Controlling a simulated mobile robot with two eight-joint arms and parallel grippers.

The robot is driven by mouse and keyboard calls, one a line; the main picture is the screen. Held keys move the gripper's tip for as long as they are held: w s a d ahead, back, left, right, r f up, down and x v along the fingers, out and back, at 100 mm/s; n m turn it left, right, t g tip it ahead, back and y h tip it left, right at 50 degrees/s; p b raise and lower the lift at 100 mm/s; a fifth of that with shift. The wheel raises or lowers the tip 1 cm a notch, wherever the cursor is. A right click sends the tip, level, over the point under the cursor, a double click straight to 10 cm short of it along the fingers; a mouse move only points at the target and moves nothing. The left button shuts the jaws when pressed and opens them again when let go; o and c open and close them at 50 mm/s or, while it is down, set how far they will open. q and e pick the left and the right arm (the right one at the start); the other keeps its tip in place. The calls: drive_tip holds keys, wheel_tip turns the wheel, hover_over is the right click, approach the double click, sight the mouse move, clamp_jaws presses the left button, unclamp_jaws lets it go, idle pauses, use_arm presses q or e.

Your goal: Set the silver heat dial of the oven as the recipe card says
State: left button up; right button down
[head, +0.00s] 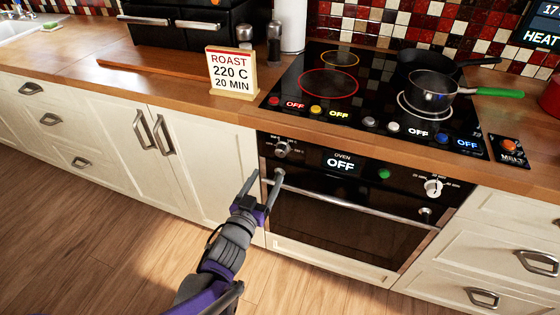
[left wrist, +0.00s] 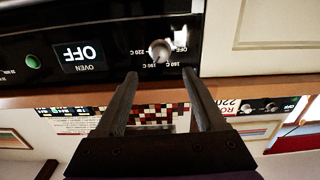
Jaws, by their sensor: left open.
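The silver heat dial (head: 282,149) is at the left end of the black oven panel, and the oven display (head: 341,163) reads OFF. The recipe card (head: 232,72) on the counter reads ROAST, 220 C, 20 MIN. My left gripper (head: 264,180) is open and empty in front of the oven, just below the dial. In the left wrist view, turned upside down, the silver dial (left wrist: 160,51) shows between and beyond the open fingertips (left wrist: 160,74), with OFF, 180 C and 220 C among its marks. I cannot tell exactly where its pointer sits. My right gripper is out of view.
A green button (head: 384,174) and a white dial (head: 433,187) are farther right on the panel. The oven handle bar (head: 345,202) runs below it. Above are the black cooktop (head: 300,90) and a pot (head: 430,92) with a green handle. The floor in front is clear.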

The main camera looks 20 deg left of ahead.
sight(280, 154)
use_arm(q)
drive_tip(key=w+b, duration=0.1)
drive_tip(key=w, duration=0.9)
drive_tip(key=shift+r, duration=0.1)
clamp_jaws()
